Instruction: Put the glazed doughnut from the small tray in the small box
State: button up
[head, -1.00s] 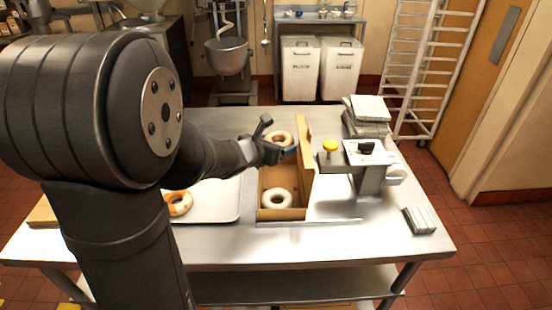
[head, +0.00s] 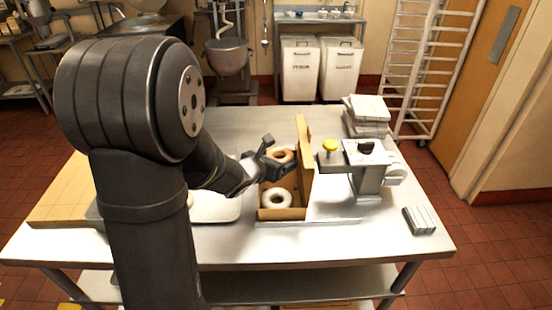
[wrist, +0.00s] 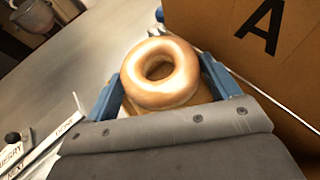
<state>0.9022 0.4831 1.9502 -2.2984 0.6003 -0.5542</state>
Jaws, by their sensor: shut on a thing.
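My gripper (head: 275,154) is shut on a glazed doughnut (wrist: 161,73). In the wrist view the doughnut is pale brown and shiny, between my two blue fingers. In the head view the held doughnut (head: 282,156) is over the far part of the open cardboard box (head: 263,213); I cannot tell whether it touches the box. A white-glazed doughnut (head: 275,198) lies in the near part of the box. The box's lid stands up on its right side. A light tray (head: 222,211) is left of the box, mostly hidden by my arm. A bit of a doughnut (head: 190,201) shows at my arm's edge.
Flat tan cardboard (head: 62,205) is at the left. The table's front right is clear.

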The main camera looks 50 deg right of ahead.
jog(key=shift+f, duration=0.3)
jog(key=o, duration=0.7)
jog(key=shift+r, duration=0.15)
jog(key=shift+r, duration=0.3)
jog(key=v, duration=1.2)
jog(key=shift+r, duration=0.15)
jog(key=shift+d, duration=0.1)
